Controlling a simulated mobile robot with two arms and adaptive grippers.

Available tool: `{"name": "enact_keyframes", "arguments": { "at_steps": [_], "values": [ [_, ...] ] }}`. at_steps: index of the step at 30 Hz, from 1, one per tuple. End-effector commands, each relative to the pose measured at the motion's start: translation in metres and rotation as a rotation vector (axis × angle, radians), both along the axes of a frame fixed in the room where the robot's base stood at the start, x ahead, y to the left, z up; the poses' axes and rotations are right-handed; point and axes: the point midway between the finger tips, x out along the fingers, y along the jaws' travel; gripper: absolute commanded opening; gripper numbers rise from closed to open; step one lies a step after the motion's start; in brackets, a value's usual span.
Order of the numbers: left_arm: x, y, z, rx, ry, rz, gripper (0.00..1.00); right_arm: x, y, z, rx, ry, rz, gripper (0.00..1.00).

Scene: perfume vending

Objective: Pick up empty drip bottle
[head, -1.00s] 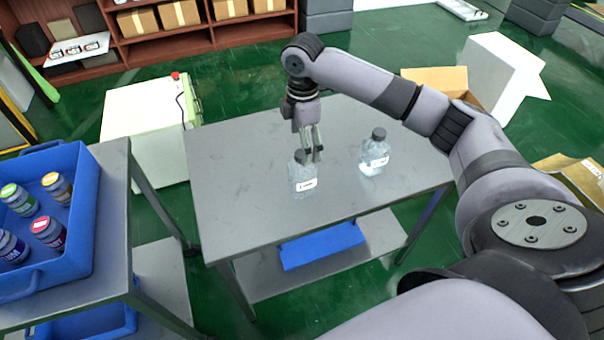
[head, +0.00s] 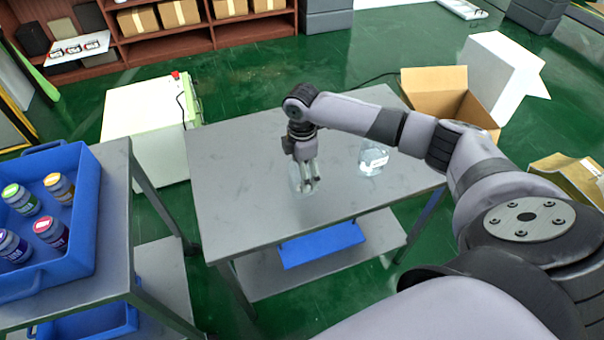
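One clear bottle (head: 295,180) stands on the grey metal table (head: 235,160), mostly hidden behind my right gripper. My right gripper (head: 309,184) points down at this bottle, with its fingers low over the bottle's upper part. The cap and label are covered, and I cannot tell whether the fingers are closed on it or touch it. A second clear bottle (head: 372,160) with a white label stands to the right, its top partly hidden by my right arm. My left gripper is out of view.
A blue crate (head: 85,215) with several colour-capped bottles stands on another table at the left. A blue tray (head: 320,246) lies on the lower shelf. An open cardboard box (head: 435,88) stands behind the table's right side. The table's left part is clear.

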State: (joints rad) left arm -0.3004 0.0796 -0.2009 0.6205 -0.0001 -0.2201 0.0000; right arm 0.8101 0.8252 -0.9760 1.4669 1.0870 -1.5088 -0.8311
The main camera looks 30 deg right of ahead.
Motion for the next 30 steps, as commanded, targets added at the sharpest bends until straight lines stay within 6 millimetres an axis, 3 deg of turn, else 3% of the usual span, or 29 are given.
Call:
{"name": "enact_keyframes", "arguments": {
  "at_steps": [24, 30],
  "values": [
    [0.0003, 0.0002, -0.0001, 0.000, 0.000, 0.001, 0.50, 0.0002, -0.0001, 0.0007, 0.000, 0.000, -0.001, 0.32],
    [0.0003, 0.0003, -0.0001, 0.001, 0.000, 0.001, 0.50, 0.0003, -0.0002, 0.0008, 0.000, -0.001, -0.001, 0.31]
  ]
}}
